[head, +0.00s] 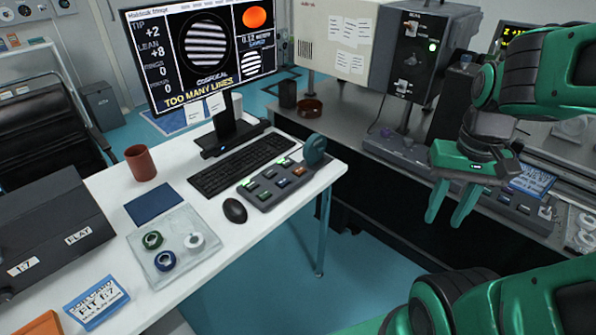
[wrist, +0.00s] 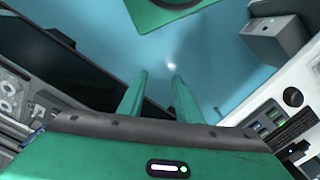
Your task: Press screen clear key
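A grey key panel (head: 277,185) with several coloured keys, some lit green, lies on the white desk in front of the monitor (head: 205,55). I cannot read which key is the screen clear key. The monitor shows a striped disc and the words "TOO MANY LINES". My gripper (head: 450,214) is open and empty, pointing down over the gap right of the desk, well apart from the panel. In the wrist view its two fingers (wrist: 160,95) stand apart above blue floor, and a panel with green keys (wrist: 268,122) shows at the right edge.
A keyboard (head: 243,163), a mouse (head: 235,210), a red-brown cup (head: 140,163) and a tray of rings (head: 165,275) share the desk. A dark-green upright disc (head: 315,150) stands at the panel's far end. A second key panel (head: 510,205) lies on the right bench.

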